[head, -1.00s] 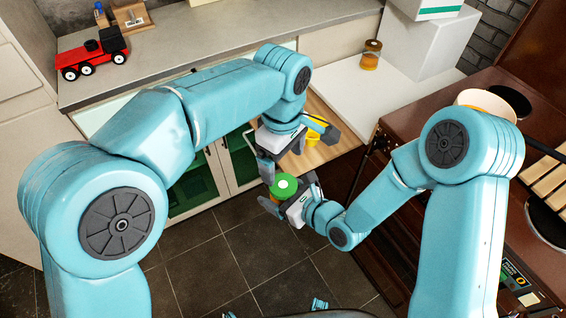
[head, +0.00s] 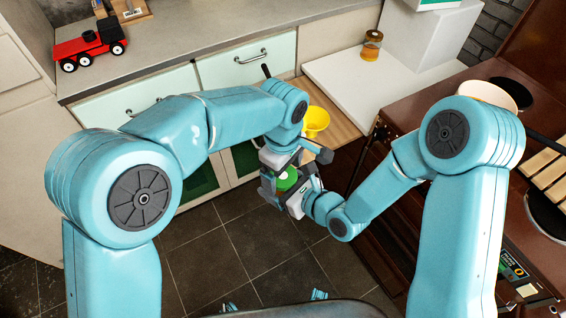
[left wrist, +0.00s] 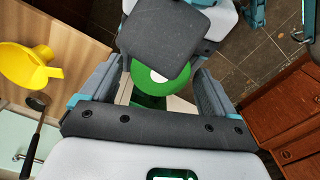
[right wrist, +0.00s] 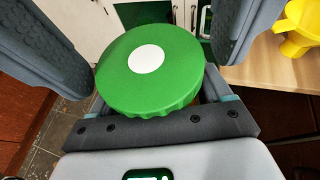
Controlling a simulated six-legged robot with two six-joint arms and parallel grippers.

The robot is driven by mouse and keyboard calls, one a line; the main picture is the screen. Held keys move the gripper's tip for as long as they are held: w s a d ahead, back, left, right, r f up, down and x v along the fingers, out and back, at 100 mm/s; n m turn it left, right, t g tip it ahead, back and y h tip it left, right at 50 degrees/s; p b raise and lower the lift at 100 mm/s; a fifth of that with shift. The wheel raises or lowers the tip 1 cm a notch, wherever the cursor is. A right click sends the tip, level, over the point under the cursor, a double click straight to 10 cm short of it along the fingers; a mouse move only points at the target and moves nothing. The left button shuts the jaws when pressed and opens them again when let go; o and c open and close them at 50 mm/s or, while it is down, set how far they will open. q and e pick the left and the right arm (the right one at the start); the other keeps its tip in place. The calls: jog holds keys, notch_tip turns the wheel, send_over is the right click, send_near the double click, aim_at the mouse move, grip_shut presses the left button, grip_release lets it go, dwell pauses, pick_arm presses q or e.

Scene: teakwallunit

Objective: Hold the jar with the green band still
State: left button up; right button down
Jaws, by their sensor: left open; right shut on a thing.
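A jar with a green lid (head: 287,179) that has a white spot on top is held in my right gripper (head: 290,190) above the floor. The lid fills the middle of the right wrist view (right wrist: 150,72); the jar's side is mostly hidden, so I cannot make out its band. My left gripper (head: 282,170) is open at the lid, with its fingers on either side of it. In the left wrist view the lid (left wrist: 147,80) lies between the open fingers (left wrist: 153,90), partly covered by a dark finger of my right gripper. I cannot tell whether the left fingers touch the lid.
A yellow funnel (head: 315,121) stands on the wooden board (head: 335,128) just behind the grippers. An amber jar (head: 371,46) stands on the white counter. A red toy truck (head: 90,45) is on the grey worktop. A brown stove (head: 440,130) is at right.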

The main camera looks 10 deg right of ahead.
pick_arm(q)
jog(key=c, duration=1.1)
jog(key=shift+c, duration=0.2)
jog(key=m, duration=0.3)
jog(key=o, duration=1.2)
